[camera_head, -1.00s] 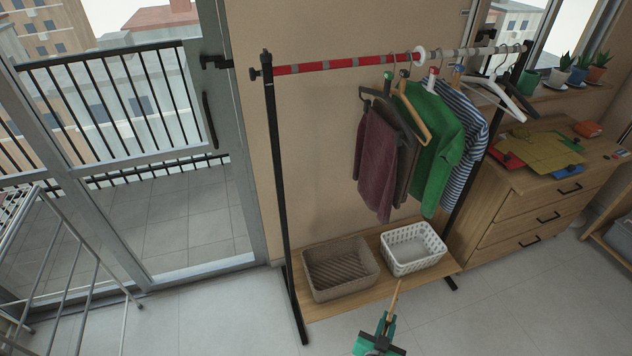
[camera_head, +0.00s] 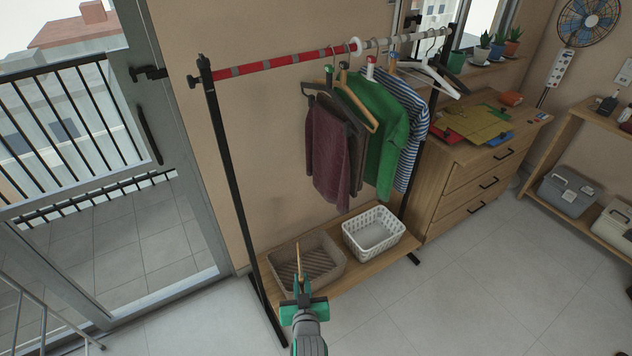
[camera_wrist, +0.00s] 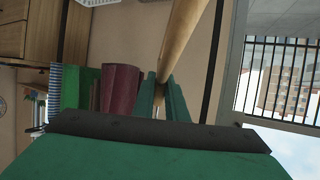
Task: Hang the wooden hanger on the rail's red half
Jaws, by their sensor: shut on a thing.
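My gripper (camera_head: 301,288), with green fingers, is shut on a wooden hanger (camera_head: 299,259). The hanger is seen nearly edge-on as a thin wooden strip, in front of the wicker basket and well below the rail. In the wrist view the hanger (camera_wrist: 182,38) runs up from between the green fingers (camera_wrist: 162,98); its hook cannot be made out. The rail's red half (camera_head: 275,63), with grey bands, is the left part, from the black left post to a white ring (camera_head: 355,46). Most of the red half is bare; a few hanging things crowd its right end.
A maroon garment (camera_head: 328,150), a green shirt (camera_head: 383,125) and a striped shirt (camera_head: 413,130) hang near the ring and right of it. A wicker basket (camera_head: 328,281) and white basket (camera_head: 400,237) stand on the low shelf. The black left post (camera_head: 232,180) stands near my gripper.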

